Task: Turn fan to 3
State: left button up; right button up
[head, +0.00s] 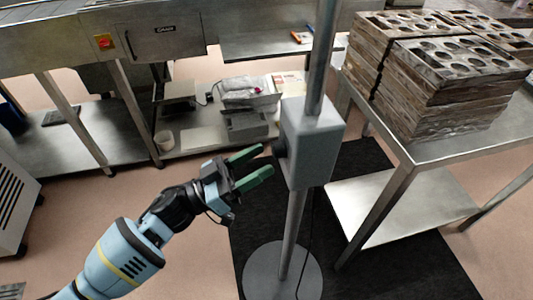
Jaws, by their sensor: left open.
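The fan's stand shows as a grey metal pole (293,230) on a round grey base (283,272), with a grey control box (309,143) mounted on the pole. The fan head is out of view above. A small dark part (283,160) shows at the box's left side; its setting cannot be read. My left gripper (258,165) has green fingers, is open and empty, and points at the box's left side. The fingertips appear a little apart from the box. My right gripper is not in view.
A steel table (429,150) with stacked worn moulds (455,90) stands close on the right. A dark mat (255,225) lies under the stand.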

aim_at(278, 149)
pick_arm(q)
jog(key=shift+x, duration=1.4)
jog(key=shift+c, duration=0.2)
jog(key=c, duration=0.9)
